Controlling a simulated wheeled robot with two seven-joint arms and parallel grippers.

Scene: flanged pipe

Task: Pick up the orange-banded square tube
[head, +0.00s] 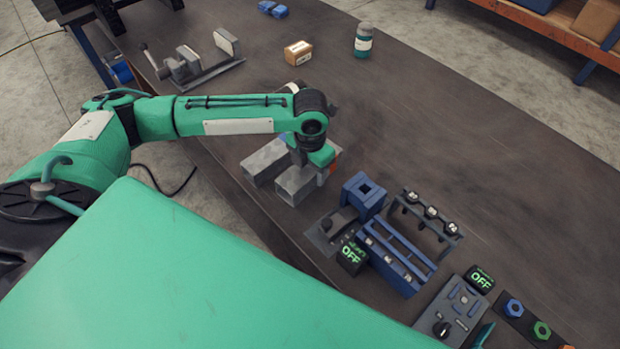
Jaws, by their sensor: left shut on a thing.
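The orange-banded square tube (297,184) is a grey block on the dark workbench, left of centre. A bit of orange shows at its right end, beside my green wrist. My left gripper (299,158) reaches down from above and is shut on this tube. My wrist hides the upper part of the tube and most of the fingers. I cannot tell whether the tube touches the bench. A second grey block (264,161) lies just to its left. My right gripper is not in view.
A blue block with a square hole (364,194), a blue rack (396,257), a dark stand (425,218) and an OFF display (351,257) stand to the right. A cardboard box (298,53) and green-white jar (363,40) stand farther back.

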